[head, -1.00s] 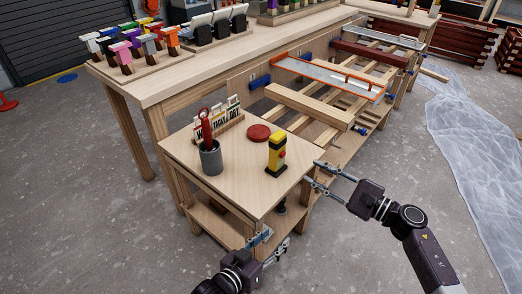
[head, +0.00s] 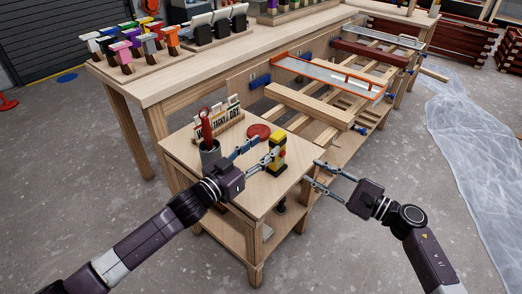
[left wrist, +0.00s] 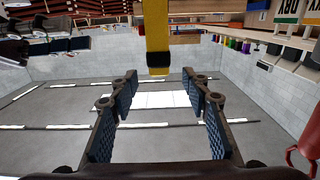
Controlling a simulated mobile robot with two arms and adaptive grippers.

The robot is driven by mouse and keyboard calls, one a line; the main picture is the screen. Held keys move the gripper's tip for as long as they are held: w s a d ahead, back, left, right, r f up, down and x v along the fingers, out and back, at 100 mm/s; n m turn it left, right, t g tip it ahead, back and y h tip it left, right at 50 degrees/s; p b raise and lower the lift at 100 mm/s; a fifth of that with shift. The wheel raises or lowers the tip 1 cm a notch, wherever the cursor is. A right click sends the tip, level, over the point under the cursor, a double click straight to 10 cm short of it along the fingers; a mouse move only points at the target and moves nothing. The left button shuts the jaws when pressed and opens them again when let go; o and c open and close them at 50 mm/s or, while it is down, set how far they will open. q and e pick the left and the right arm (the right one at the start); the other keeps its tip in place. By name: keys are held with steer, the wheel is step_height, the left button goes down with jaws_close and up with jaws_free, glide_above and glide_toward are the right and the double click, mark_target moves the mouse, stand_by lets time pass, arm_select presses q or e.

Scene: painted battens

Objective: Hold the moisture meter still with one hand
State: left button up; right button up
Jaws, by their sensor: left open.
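The moisture meter (head: 279,148) is a yellow and black upright device with a red spot, standing on the small wooden table (head: 262,190). My left gripper (head: 259,150) is open and level with it, just left of it, fingers pointing at it. In the left wrist view, the meter's yellow body (left wrist: 157,32) and black end lie in line with the gap between the open fingers (left wrist: 158,92). Contact does not show. My right gripper (head: 317,174) is open and empty, off the table's right edge.
A lettered card rack (head: 228,117) and a red disc (head: 259,132) are at the table's back. A long workbench with battens lies behind.

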mark_target(273, 140)
arm_select(q)
steer(key=x, duration=0.7)
steer(key=shift+d, duration=0.2)
steer(key=shift+c, duration=0.5)
jaws_close()
arm_select(e)
jaws_close()
stand_by(0.8)
